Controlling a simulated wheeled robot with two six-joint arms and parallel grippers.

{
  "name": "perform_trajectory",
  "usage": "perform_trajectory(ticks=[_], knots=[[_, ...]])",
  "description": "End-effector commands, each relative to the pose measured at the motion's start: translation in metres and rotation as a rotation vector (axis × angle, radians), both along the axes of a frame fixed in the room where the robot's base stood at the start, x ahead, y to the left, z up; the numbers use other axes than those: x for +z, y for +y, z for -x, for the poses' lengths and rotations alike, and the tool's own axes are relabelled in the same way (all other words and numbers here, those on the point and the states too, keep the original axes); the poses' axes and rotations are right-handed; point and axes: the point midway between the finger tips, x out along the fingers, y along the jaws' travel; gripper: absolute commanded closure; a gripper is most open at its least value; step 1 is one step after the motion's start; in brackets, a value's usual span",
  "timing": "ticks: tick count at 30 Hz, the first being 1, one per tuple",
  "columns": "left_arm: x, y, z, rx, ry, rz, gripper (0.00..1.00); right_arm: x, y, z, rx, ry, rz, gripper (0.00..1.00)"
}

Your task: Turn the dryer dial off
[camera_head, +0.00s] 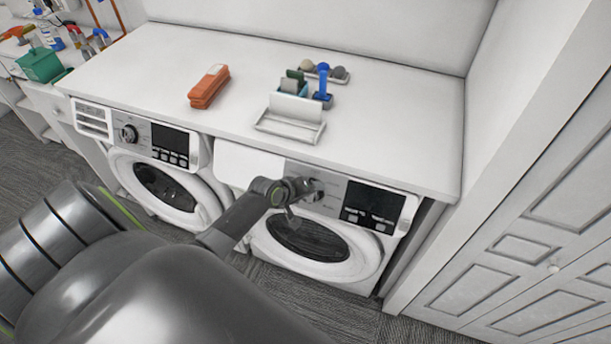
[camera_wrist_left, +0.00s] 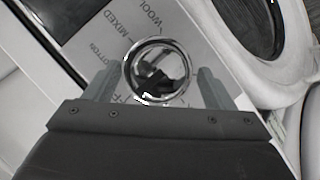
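Two white front-loading machines stand under the counter. My left gripper (camera_head: 300,188) is at the control panel of the right machine (camera_head: 378,268). In the left wrist view its two fingers (camera_wrist_left: 157,88) are apart, one on each side of the round chrome-rimmed dial (camera_wrist_left: 160,70). I cannot tell whether they touch it. Labels including WOOL and MIXED surround the dial; others are partly hidden by the fingers. In the head view the dial (camera_head: 316,189) is partly hidden by the gripper. My right gripper is not in view.
The left machine (camera_head: 150,190) has its own dial (camera_head: 129,134). On the counter (camera_head: 390,130) are an orange object (camera_head: 209,87) and a white tray (camera_head: 290,127) beside small items. White panelled cabinet doors (camera_head: 520,250) stand at the right.

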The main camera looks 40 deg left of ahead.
Motion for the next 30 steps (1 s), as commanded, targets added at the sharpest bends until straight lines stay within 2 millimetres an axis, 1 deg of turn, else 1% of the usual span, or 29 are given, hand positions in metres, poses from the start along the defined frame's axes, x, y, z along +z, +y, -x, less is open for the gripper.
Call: perform_trajectory(ticks=[8, 13, 20, 30], knots=[[0.003, 0.001, 0.002, 0.0, -0.002, -0.001, 0.23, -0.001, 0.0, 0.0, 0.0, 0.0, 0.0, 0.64], [0.012, 0.004, 0.012, -0.001, -0.002, -0.002, 0.23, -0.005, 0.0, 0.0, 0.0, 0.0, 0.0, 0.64], [0.037, 0.008, 0.035, -0.001, -0.002, -0.004, 0.23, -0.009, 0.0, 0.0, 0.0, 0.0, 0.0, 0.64], [0.077, 0.016, 0.075, -0.002, -0.002, -0.004, 0.23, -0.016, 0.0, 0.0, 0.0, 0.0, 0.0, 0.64]])
